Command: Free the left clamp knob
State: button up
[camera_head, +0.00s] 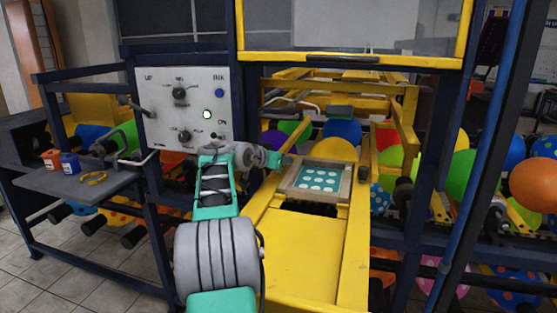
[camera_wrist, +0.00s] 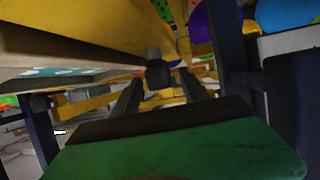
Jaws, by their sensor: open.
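A dark clamp knob (camera_wrist: 158,74) with a grey top shows in the wrist view, beside the yellow beam (camera_wrist: 120,25). My gripper (camera_wrist: 161,82) is open, its two dark fingers pointing toward the knob, one on each side of it in the picture. I cannot tell whether either finger touches it. In the head view my gripper (camera_head: 282,159) is at the left side of the printing screen frame (camera_head: 347,187), and the left knob is hidden there. Another dark knob (camera_head: 402,188) is at the frame's right side.
The screen holds a teal sheet with white dots (camera_head: 320,179). A yellow bed (camera_head: 305,245) lies in front. A control panel (camera_head: 180,107) stands left, with a shelf (camera_head: 75,180) holding ink pots beyond it. Balloons (camera_head: 465,175) crowd the right side.

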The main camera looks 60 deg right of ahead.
jog(key=b+v, duration=0.1)
jog(key=v, duration=0.6)
jog(key=shift+a, duration=0.15)
jog(key=shift+a+r, duration=0.1)
jog(key=shift+a, duration=0.1)
